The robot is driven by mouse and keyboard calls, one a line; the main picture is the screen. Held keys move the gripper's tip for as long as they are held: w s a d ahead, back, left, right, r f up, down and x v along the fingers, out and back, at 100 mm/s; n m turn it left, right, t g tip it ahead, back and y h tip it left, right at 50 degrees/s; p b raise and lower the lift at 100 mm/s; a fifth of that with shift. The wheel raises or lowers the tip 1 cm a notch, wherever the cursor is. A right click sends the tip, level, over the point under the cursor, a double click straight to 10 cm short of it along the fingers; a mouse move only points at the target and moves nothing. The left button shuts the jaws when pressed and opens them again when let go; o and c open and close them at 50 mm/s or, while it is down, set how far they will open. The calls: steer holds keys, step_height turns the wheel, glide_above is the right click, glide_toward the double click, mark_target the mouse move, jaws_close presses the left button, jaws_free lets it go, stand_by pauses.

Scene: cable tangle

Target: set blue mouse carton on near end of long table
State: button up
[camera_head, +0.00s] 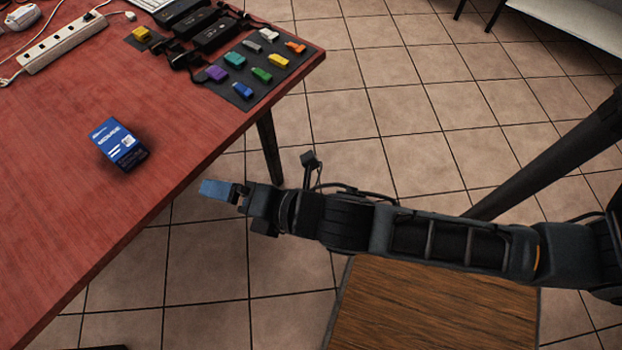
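The blue mouse carton (118,144), with white lettering and a white label, is on the red long table (60,240), a little in from the table's right-hand edge. My gripper (222,190) is to the right of the carton and lower in the picture, apart from it, by the table's edge. A plain blue piece shows at the gripper's tip; I cannot tell whether it is a fingertip or something held. The gap between the fingers does not show clearly.
A dark mat (275,90) with several small coloured pieces lies at the table's far corner, beside black boxes (212,32). A white power strip (62,42) lies at far left. The table below the carton is clear. A wooden surface (430,310) is under my arm.

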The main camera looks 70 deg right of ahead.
steer(key=s+d+r+m+t, duration=0.1)
steer(key=s+r+m, duration=0.5)
steer(key=s+m, duration=0.4)
steer(key=s+d+r+m, duration=0.1)
steer(key=s+r+m, duration=0.5)
steer(key=s+m, duration=0.4)
steer(key=shift+s+r+m+t, duration=0.15)
steer(key=shift+s+m+t, duration=0.15)
steer(key=shift+t, duration=0.1)
steer(key=shift+c, duration=0.3)
